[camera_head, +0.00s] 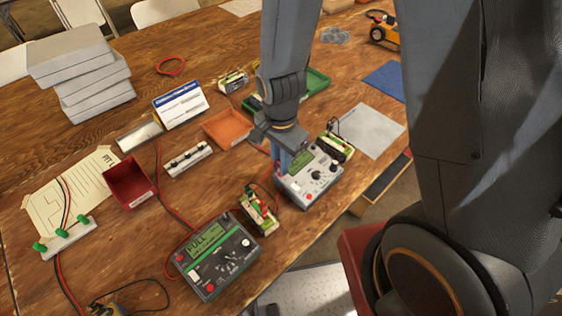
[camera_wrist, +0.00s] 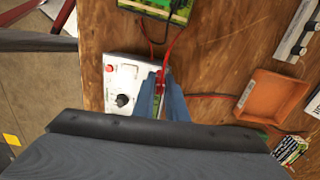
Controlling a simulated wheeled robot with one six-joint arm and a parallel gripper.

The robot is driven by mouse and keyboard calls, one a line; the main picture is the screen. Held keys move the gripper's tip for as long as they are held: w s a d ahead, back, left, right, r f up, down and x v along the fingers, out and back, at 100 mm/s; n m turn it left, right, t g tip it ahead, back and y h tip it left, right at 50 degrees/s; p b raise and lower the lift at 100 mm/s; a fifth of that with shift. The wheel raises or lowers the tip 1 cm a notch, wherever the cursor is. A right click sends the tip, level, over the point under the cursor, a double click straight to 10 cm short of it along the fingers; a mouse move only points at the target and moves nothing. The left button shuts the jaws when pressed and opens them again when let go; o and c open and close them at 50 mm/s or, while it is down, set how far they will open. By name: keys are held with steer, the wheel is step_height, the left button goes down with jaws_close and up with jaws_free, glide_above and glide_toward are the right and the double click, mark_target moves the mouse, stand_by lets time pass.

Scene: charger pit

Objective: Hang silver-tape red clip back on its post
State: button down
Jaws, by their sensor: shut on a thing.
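My gripper (camera_head: 283,160) is over the left edge of a grey charger (camera_head: 318,182) with a green screen. Its blue fingers (camera_wrist: 163,100) are shut on a small red clip (camera_wrist: 160,78), from which a red lead runs in the wrist view. Most of the clip is hidden between the fingers, and I cannot make out silver tape or whether the clip touches the charger. A white strip with several dark posts (camera_head: 188,158) lies to the left. Another white strip (camera_head: 66,238) with green-topped pieces lies at the far left.
A second charger (camera_head: 217,255) reading FULL stands at the front, with a battery (camera_head: 258,212) beside it. Another battery (camera_head: 336,147) is behind the grey charger. An orange tray (camera_head: 228,127) and a red bin (camera_head: 130,182) stand left. Loose leads cross the table.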

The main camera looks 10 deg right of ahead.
stand_by(0.3)
steer(key=c, duration=1.7)
jaws_free()
steer(key=shift+o, duration=1.1)
steer(key=shift+r+p, duration=3.45)
steer(key=shift+r, duration=0.3)
